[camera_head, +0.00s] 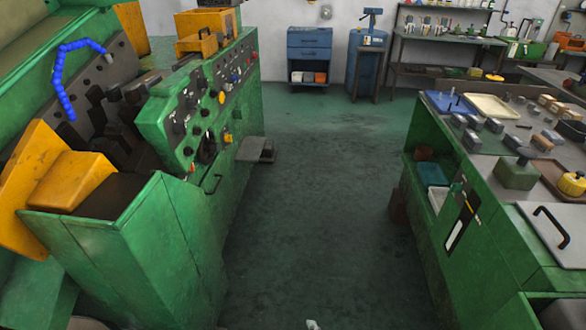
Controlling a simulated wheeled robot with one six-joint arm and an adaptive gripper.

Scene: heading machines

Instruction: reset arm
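My arm and gripper do not show clearly in the head view. A small pale tip pokes in at the middle of the bottom edge, and I cannot tell what it is. The green heading machine (165,255) stands on the left, with a control panel (205,105) of knobs and buttons, orange-yellow guards and a blue segmented hose (62,80). A green workbench (435,215) stands on the right, bearing metal blocks, trays and a yellow round container (571,184).
A clear floor aisle (315,190) runs between machine and bench. A small step or pedal (256,150) juts out from the machine. A blue cabinet (309,52), a blue machine on a stand (368,55) and shelving (440,38) stand at the back wall.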

